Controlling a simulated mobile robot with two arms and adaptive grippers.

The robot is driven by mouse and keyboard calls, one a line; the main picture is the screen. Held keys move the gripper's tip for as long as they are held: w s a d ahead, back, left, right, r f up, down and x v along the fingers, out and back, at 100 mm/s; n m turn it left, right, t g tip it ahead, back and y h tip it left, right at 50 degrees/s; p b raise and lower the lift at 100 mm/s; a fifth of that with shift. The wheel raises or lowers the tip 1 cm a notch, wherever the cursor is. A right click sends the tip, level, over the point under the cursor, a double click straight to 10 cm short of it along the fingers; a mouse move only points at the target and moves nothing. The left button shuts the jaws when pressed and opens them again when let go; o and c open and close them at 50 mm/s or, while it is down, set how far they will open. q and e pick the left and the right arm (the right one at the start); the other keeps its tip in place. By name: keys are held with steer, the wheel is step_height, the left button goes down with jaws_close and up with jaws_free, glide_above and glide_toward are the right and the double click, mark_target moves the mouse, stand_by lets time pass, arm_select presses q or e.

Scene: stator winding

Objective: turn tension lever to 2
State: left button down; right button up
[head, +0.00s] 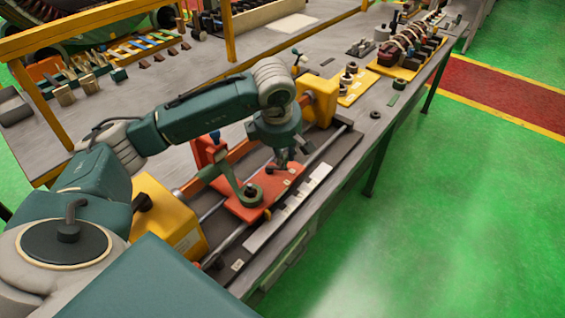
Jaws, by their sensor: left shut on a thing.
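My left gripper (279,166) reaches down over the orange carriage (265,193) of the winding bench. Its dark fingers are shut on a small part at the carriage's far end, which I take to be the tension lever; the fingers and wrist hide most of it. The lever's setting and any number marks are too small to read. A green arm with a round hub (250,192) sits on the carriage, left of the gripper and apart from it. My right gripper is out of view.
Yellow end blocks (320,98) and (180,222) flank the carriage on its rails. A red upright with a blue knob (213,136) stands behind it. Yellow trays of parts (405,62) lie farther along the bench. Yellow posts (229,35) rise behind. Green floor is free at right.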

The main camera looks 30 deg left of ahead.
arm_select(q)
steer(key=shift+w+a+n, duration=0.15)
steer(key=shift+w+n, duration=0.15)
steer(key=shift+n, duration=0.3)
steer(key=shift+b, duration=0.3)
steer(key=shift+r, duration=0.1)
steer(key=c, duration=1.6)
jaws_free()
steer(key=shift+s, duration=0.1)
steer(key=v, duration=1.2)
steer(key=shift+d, duration=0.25)
